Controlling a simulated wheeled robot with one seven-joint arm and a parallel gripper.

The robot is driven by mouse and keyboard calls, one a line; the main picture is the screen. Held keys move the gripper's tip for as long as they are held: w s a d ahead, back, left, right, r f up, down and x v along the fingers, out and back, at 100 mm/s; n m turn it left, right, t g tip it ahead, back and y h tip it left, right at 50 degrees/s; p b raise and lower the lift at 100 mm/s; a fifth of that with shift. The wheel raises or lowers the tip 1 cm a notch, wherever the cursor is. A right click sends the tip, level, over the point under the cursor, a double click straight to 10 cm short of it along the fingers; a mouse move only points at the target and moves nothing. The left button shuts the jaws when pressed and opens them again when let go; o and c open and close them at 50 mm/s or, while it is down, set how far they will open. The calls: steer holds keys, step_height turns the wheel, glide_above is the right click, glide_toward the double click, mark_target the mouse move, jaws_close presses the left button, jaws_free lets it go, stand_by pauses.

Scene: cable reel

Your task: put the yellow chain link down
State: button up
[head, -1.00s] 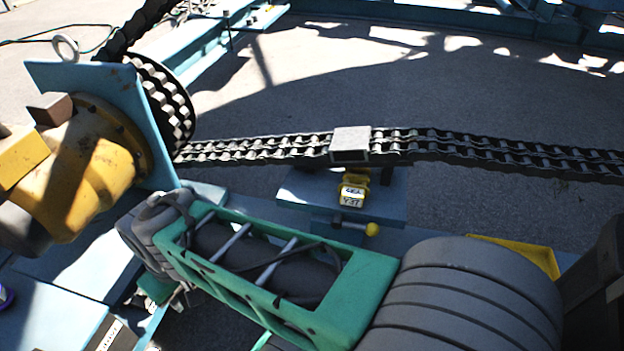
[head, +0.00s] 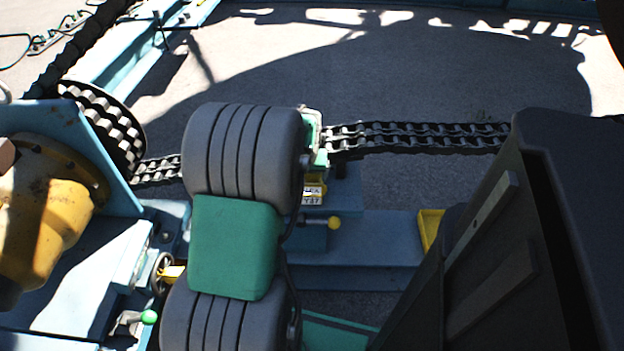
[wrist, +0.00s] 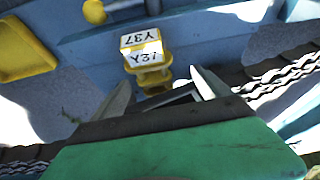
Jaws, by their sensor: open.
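A yellow piece, apparently the yellow chain link (wrist: 152,76), shows in the wrist view with rounded yellow plates below white faces marked Y37. In the head view the yellow piece (head: 315,190) is partly hidden by my arm, low in front of the chain. My gripper (wrist: 160,79) is open in the wrist view, its pale fingers spread with the yellow piece beyond and between the tips. Nothing appears held; I cannot tell whether a finger touches the piece. In the head view my arm hides the fingers.
A dark double-row chain (head: 420,136) runs from the toothed wheel (head: 105,125) to the right, behind my gripper. Grey floor is open behind the chain.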

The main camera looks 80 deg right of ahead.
mark_target(312, 182)
steer(key=d+f+b, duration=0.1)
steer(key=f, duration=0.1)
steer(key=d+f+b, duration=0.1)
steer(key=f, duration=0.2)
steer(key=s+d+f+b, duration=0.1)
steer(key=f, duration=0.1)
steer(key=shift+s+d+f, duration=0.1)
steer(key=shift+d+f, duration=0.15)
steer(key=shift+d, duration=0.15)
steer(key=shift+r, duration=0.1)
steer(key=shift+c, duration=0.5)
steer(key=c, duration=1.3)
steer(key=shift+r, duration=0.15)
steer(key=shift+c, duration=1.4)
